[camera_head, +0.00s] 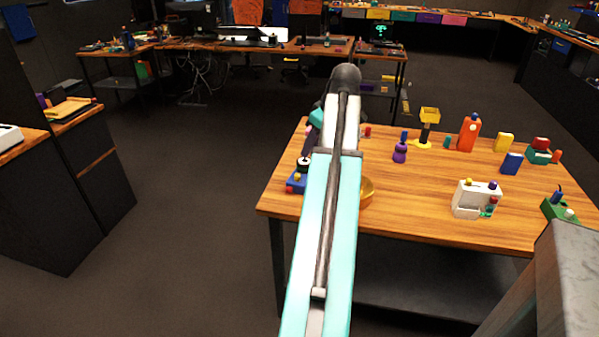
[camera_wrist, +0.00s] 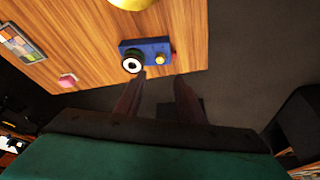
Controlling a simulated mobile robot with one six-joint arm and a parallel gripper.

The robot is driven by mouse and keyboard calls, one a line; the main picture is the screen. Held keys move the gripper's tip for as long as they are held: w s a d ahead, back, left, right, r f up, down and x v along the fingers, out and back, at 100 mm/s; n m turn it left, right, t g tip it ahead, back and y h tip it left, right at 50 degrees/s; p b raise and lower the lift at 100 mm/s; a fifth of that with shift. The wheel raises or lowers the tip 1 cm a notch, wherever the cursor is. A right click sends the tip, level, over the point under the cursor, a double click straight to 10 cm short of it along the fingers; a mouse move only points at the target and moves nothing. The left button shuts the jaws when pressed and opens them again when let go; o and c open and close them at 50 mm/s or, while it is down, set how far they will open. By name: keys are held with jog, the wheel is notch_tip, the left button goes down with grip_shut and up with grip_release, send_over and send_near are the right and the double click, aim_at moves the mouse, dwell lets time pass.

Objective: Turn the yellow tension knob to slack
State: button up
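A blue panel (camera_wrist: 146,48) lies near the table edge in the wrist view. The panel also shows in the head view (camera_head: 296,184), partly covered by my arm; I cannot make out the yellow knob there. My gripper (camera_wrist: 160,80) is open and empty. Its two dark fingers point toward the panel, on either side of the knob in the picture. I see no contact with the knob. The knob's marking is too small to read.
A gold bowl (camera_head: 367,190) stands beside the panel, partly behind my arm. A white box with knobs (camera_head: 477,200), a purple bottle-like object (camera_head: 400,152) and an orange canister (camera_head: 468,134) stand farther right on the wooden table (camera_head: 420,215). Open floor lies left of the table.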

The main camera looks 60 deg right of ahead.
aim_at(297, 175)
jog(key=shift+p+x, duration=0.35)
jog(key=shift+x, duration=6.3)
grip_shut()
